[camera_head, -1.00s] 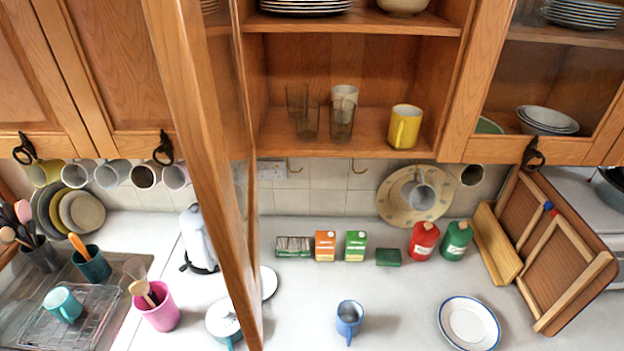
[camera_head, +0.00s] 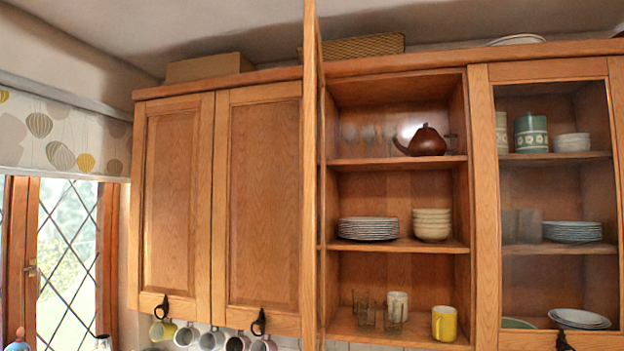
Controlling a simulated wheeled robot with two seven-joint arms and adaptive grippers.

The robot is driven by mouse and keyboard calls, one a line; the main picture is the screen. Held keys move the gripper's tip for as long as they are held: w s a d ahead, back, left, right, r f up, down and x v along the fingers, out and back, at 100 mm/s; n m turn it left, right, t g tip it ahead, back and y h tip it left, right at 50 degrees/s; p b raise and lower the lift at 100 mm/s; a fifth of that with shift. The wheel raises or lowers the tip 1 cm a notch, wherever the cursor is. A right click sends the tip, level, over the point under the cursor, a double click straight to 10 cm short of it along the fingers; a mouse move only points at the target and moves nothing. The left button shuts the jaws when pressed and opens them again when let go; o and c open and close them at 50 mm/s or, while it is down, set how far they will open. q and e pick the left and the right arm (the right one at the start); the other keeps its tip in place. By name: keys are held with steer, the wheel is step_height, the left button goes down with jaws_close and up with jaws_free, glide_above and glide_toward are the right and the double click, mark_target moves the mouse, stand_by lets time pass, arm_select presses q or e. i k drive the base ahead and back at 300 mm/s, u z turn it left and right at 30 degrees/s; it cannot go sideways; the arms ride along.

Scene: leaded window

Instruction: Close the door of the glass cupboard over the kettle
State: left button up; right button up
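The open door (camera_head: 311,180) of the glass cupboard shows almost edge-on, swung out toward me as a tall narrow wooden strip. It hinges at the left side of the open cupboard (camera_head: 396,175), whose shelves face me. A brown teapot and glasses stand on its upper shelf, plates and bowls on the middle one, and tumblers and a yellow mug (camera_head: 444,323) on the bottom. The kettle is below the picture now. Neither of my grippers is in view.
Two shut solid doors (camera_head: 178,205) stand to the left, with mugs (camera_head: 212,339) hanging below. A shut glass door (camera_head: 553,200) with a dark handle (camera_head: 563,341) is at right. A box (camera_head: 209,67) and a basket (camera_head: 352,46) sit on top. A leaded window (camera_head: 66,255) is far left.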

mark_target(314, 165)
steer(key=u, duration=0.7)
steer(key=i, duration=1)
steer(key=z, duration=0.6)
steer(key=i, duration=0.55)
steer(key=z, duration=0.6)
